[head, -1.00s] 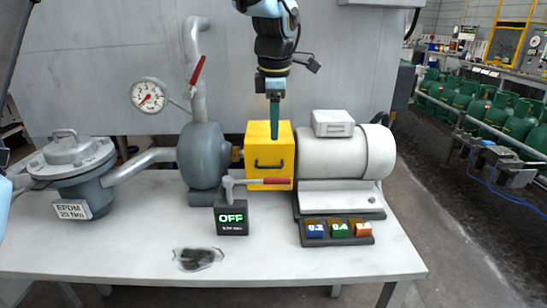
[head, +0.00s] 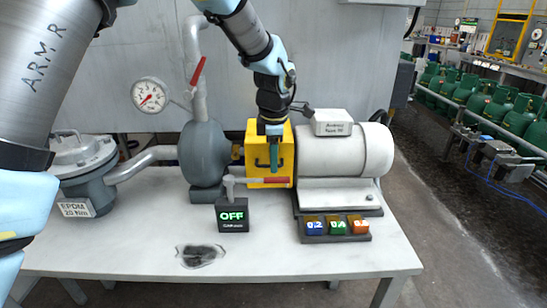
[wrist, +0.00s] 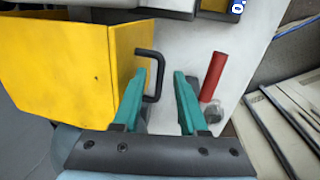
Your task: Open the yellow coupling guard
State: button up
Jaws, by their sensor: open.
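The yellow coupling guard (head: 284,176) sits on the bench between the round grey pump housing and the white motor. Its lid looks shut. Its black handle (head: 259,163) is on the front face, partly hidden by my gripper (head: 274,158), which points down in front of the guard. In the wrist view, the guard (wrist: 65,60) fills the left side and the handle (wrist: 158,72) sticks out from it. My gripper (wrist: 166,88) is open, with the handle bar showing between its teal fingers, close to the left one. I cannot tell whether they touch.
A red-handled lever (head: 262,180) juts out just below the gripper, above the black OFF box (head: 232,216). The pump housing (head: 203,155) is to the left.

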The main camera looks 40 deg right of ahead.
grip_shut()
dwell(1.3)
